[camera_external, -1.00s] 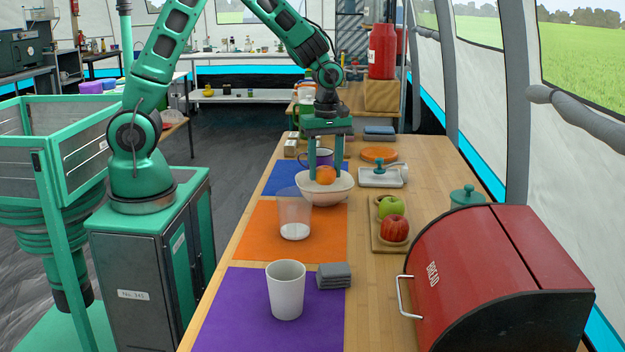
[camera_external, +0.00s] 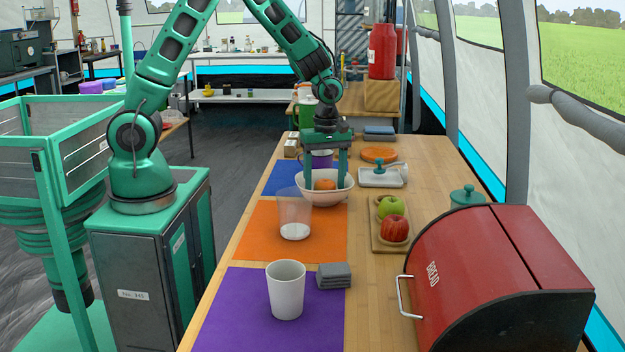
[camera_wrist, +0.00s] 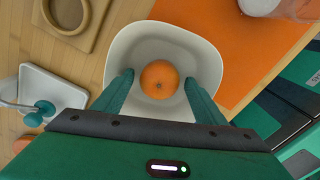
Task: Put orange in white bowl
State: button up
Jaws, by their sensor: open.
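The orange (camera_external: 325,185) lies inside the white bowl (camera_external: 330,199), which stands at the far end of the orange mat. In the wrist view the orange (camera_wrist: 160,79) rests near the middle of the white bowl (camera_wrist: 204,50). My gripper (camera_external: 325,187) is right over the bowl, its two fingers pointing down into it, one on each side of the orange. In the wrist view my gripper (camera_wrist: 162,82) is open, with a gap between each finger and the orange.
A frosted cup (camera_external: 294,215) stands just in front of the bowl. A board (camera_external: 386,246) with a green apple (camera_external: 391,208) and a red apple (camera_external: 394,229) lies to the right. A white tray (camera_external: 372,180) is right of the bowl. A red bread box (camera_external: 490,270) fills the front right.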

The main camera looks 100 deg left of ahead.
aim_at(326, 180)
notch_tip(326, 180, up, 12)
dwell(0.6)
jog(key=shift+w+r, duration=0.1)
jog(key=shift+r, duration=0.05)
jog(key=s+d+r+m, duration=0.2)
jog(key=s+d+m, duration=0.15)
jog(key=d, duration=0.25)
jog(key=s+d+r+m, duration=0.2)
jog(key=d+r+m, duration=0.1)
jog(key=d+m, duration=0.25)
jog(key=s+d+r+m, duration=0.1)
jog(key=s+d+m, duration=0.7)
jog(key=s+m, duration=0.2)
jog(key=s+d+m, duration=0.8)
jog(key=s+m, duration=0.2)
jog(key=s, duration=0.4)
jog(key=shift+r, duration=0.35)
